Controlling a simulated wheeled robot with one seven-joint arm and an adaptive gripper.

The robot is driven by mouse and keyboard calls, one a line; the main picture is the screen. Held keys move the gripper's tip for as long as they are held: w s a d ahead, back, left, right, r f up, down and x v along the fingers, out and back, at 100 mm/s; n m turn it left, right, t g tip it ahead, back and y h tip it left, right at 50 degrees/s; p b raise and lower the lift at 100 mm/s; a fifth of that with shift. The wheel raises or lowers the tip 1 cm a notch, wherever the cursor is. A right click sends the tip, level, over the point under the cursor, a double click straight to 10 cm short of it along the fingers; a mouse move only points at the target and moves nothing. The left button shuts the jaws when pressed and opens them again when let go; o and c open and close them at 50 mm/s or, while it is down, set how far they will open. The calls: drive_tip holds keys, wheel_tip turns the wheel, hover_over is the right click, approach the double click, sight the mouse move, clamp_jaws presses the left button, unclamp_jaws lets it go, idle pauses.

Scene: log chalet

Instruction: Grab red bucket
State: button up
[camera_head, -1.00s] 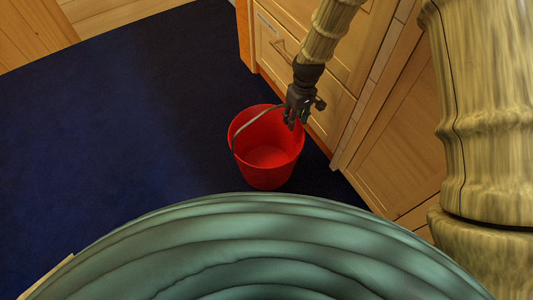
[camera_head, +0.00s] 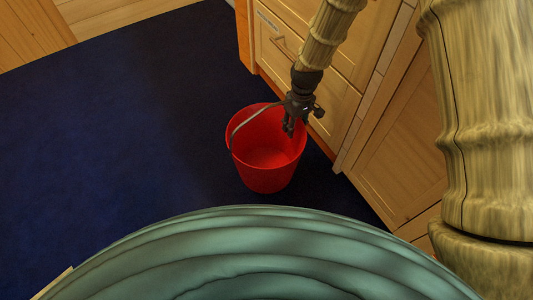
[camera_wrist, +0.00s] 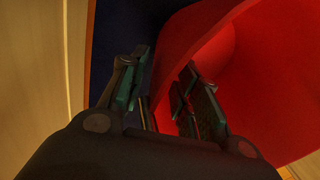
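The red bucket (camera_head: 268,165) stands upright on the dark blue floor beside the wooden cabinet. Its thin handle (camera_head: 238,126) arcs up over the left of its rim toward my gripper. My gripper (camera_head: 288,129) is at the bucket's upper right rim, pointing down. In the wrist view my gripper (camera_wrist: 162,80) has its fingers apart, and the bucket's red wall (camera_wrist: 195,38) runs between them. The left finger is on the outer side over dark floor, and the right finger is over the red inside. A gap shows between the fingers. The fingertips' depth is hard to tell.
A wooden cabinet with drawers (camera_head: 285,50) stands close to the right of the bucket and my arm. The dark blue floor (camera_head: 130,120) is clear to the left of the bucket. Wooden flooring (camera_head: 30,35) shows at the upper left.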

clamp_jaws()
drive_tip(key=shift+r, duration=0.1)
